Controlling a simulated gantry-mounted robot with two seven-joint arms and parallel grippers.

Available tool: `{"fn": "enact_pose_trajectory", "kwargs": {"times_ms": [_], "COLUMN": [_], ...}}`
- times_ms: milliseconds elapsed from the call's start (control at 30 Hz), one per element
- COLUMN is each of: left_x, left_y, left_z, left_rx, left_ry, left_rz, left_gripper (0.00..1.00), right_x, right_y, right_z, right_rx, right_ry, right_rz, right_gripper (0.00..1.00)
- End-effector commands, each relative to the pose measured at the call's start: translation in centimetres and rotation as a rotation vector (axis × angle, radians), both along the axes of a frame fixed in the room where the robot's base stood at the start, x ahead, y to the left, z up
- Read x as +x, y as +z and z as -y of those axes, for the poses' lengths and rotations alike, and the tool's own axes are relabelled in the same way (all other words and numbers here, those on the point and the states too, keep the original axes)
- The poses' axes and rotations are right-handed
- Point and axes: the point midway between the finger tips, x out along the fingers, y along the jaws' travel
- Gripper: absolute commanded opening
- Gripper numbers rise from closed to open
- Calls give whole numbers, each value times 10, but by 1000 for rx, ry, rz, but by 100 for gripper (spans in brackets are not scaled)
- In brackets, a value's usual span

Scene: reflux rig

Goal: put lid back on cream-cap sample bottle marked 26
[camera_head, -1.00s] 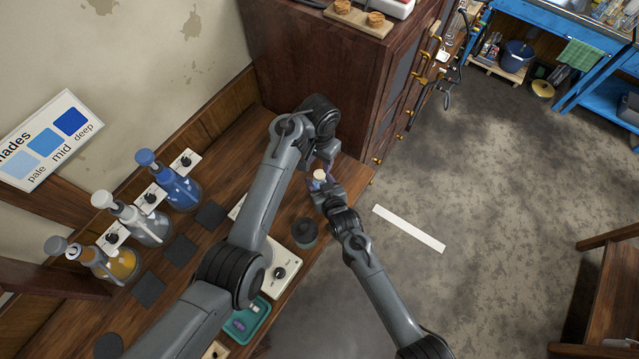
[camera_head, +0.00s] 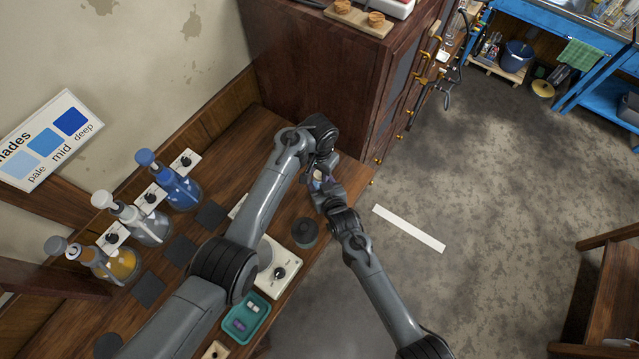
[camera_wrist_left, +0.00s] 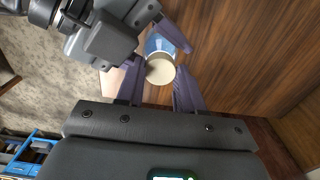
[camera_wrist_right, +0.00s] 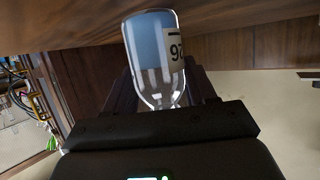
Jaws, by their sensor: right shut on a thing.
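The sample bottle (camera_wrist_right: 158,55) holds blue liquid and has a label with partly hidden digits, turned over in the right wrist view. My right gripper (camera_head: 318,190) is shut on it and holds it near the end of the bench. The cream lid (camera_wrist_left: 160,70) appears to sit on top of the bottle, with blue showing beside it in the left wrist view; whether it is fully seated I cannot tell. My left gripper (camera_wrist_left: 160,92) is open, with one finger on each side of the lid. The lid is mostly hidden in the head view (camera_head: 318,175).
A dark wooden cabinet (camera_head: 320,80) stands close behind the grippers. On the bench are a dark round pot (camera_head: 305,232), a white device with a knob (camera_head: 278,272), a teal tray (camera_head: 247,318) and several pump bottles (camera_head: 182,190). Open floor lies right of the bench.

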Motion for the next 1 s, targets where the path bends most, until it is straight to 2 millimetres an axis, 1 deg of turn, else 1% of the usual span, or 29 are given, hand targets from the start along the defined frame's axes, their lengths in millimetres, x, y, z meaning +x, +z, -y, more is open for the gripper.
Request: {"fn": "enact_pose_trajectory", "kwargs": {"times_ms": [33,200,400,433,600,867,1000], "left_x": [0,0,0,0,0,-1,0], "left_y": [0,0,0,0,0,1,8], "left_z": [0,0,0,0,0,1,2], "left_rx": [0,0,0,0,0,-1,-2], "left_ry": [0,1,-6,-6,-6,-8,-9], "left_rz": [0,0,0,0,0,-1,0], "left_gripper": [26,0,0,38,64,64,64], "right_x": [0,0,0,0,0,0,0], "right_y": [-1,-1,-1,-1,-1,-1,-1], "right_z": [0,0,0,0,0,0,0], "right_rx": [0,0,0,0,0,0,-1], "right_ry": [0,0,0,0,0,0,0], "right_rz": [-1,-1,-1,-1,-1,-1,-3], "right_gripper": [0,0,0,0,0,0,0]}}
